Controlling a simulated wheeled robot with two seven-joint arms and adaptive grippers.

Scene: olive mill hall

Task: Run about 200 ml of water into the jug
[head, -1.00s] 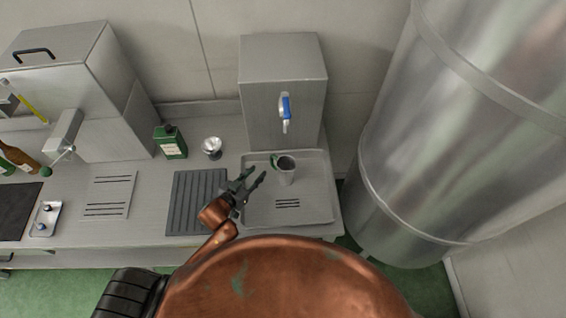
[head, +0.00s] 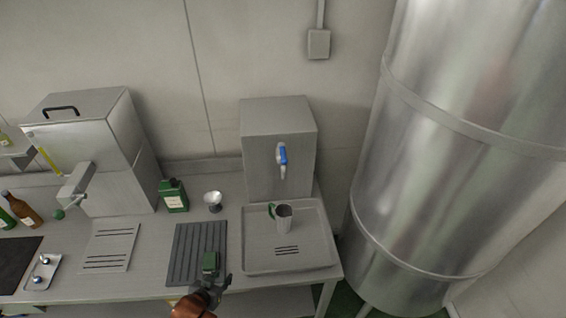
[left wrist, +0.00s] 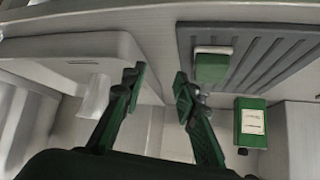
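The jug (head: 285,222) is a small grey-white vessel with a green handle. It stands upright on the shallow tray (head: 315,262), below and in front of the dispenser (head: 260,120) with its blue-handled tap (head: 282,156). No water stream is visible, and the level inside the jug cannot be seen. My left gripper (head: 214,291) is near the counter's front edge, to the left of and nearer than the jug. In the left wrist view its green fingers (left wrist: 155,85) are apart with nothing between them; a pale shape like the jug (left wrist: 95,97) is beside one finger. My right gripper is not in view.
A green-topped block (head: 210,263) lies on the dark ridged mat (head: 190,245). Bottles (head: 28,214) are far left. A big steel tank (head: 440,190) fills the right side.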

